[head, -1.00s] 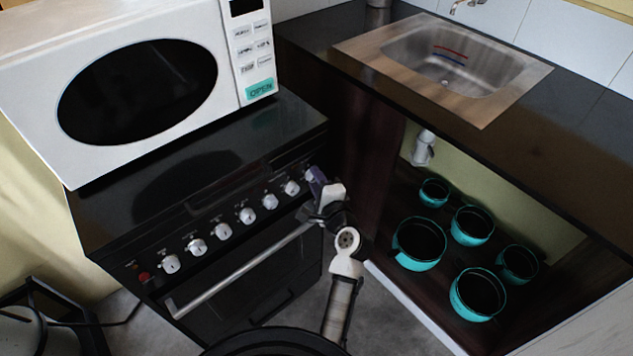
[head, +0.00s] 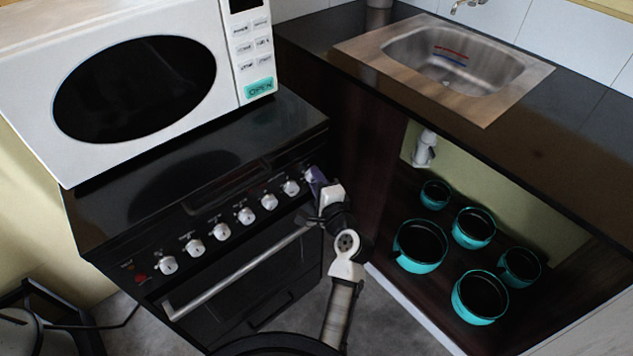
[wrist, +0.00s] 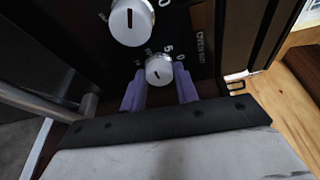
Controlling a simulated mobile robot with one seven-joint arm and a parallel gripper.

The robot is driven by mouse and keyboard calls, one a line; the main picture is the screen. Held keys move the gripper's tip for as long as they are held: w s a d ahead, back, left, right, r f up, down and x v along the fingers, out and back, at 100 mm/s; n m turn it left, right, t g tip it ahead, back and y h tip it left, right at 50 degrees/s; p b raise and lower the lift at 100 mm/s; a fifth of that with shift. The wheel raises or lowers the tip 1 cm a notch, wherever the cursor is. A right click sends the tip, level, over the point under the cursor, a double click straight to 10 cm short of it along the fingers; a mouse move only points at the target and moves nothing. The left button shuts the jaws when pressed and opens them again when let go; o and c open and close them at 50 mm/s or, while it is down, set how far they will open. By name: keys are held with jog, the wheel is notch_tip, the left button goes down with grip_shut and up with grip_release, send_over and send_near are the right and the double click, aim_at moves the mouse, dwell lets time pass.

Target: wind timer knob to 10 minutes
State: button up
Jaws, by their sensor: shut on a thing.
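The timer knob (head: 309,175) appears to be the rightmost white knob on the black oven's front panel. In the wrist view the small white knob (wrist: 159,70) has a short dark mark on its face, and printed digits, including a 5, beside it. My gripper (head: 316,181) is at this knob, its purple fingers on either side of it; in the wrist view the gripper (wrist: 160,84) is shut on the knob. The exact contact and the dial reading are hard to make out.
A larger white knob (wrist: 132,21) is close by. The oven's handle (head: 240,272) runs below the row of knobs. A white microwave (head: 130,85) stands on the stove. At right are a sink (head: 495,88) and several teal pots (head: 418,262) under the counter.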

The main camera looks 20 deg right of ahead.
jog(key=shift+n+b, duration=0.6)
jog(key=shift+b, duration=0.35)
dwell(5.0)
jog(key=o, duration=1)
jog(key=shift+s, duration=0.1)
